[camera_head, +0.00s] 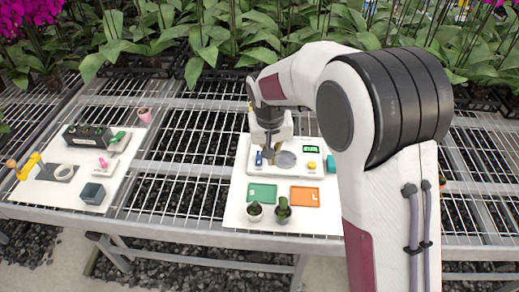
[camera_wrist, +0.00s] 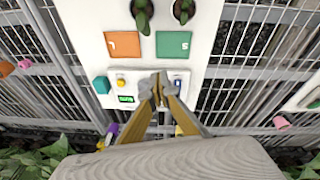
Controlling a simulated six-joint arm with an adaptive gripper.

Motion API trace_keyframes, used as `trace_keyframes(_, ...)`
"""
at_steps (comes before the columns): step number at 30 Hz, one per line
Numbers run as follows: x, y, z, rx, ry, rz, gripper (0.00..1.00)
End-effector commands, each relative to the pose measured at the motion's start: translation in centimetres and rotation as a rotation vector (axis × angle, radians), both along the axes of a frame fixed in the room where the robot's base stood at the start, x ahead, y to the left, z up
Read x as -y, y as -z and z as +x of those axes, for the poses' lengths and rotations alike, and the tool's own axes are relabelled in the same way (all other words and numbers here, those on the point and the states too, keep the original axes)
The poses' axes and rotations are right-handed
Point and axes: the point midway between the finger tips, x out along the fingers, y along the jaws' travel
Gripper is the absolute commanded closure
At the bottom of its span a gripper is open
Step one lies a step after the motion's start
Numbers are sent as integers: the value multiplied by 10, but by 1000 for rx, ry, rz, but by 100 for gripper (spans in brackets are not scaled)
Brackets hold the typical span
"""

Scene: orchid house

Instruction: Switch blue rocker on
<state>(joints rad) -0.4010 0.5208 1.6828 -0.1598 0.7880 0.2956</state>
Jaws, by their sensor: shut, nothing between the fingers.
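The blue rocker (camera_head: 258,158) sits at the left end of a white device (camera_head: 295,171) on the right-hand white board. It also shows in the wrist view (camera_wrist: 178,85), just right of my fingertips. Which way the rocker is tilted is too small to tell. My gripper (camera_head: 271,157) is shut and empty, pointing down over the device, between the rocker and a round grey plate (camera_head: 286,159).
The device has a lit green display (camera_head: 311,149) and a yellow button (camera_head: 311,165). A green tray (camera_head: 262,192), an orange tray (camera_head: 305,196) and two potted plants (camera_head: 283,209) stand in front. A teal block (camera_head: 331,163) is right of the device. Another board with objects lies left.

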Motion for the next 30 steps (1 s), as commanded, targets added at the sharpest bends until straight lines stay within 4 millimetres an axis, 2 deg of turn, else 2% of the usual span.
trace_keyframes(8,-30,21,48,60,46,18,100)
trace_keyframes(11,-38,16,70,105,80,39,100)
trace_keyframes(15,-47,-7,95,178,133,79,100)
trace_keyframes(30,-48,-9,99,192,195,101,100)
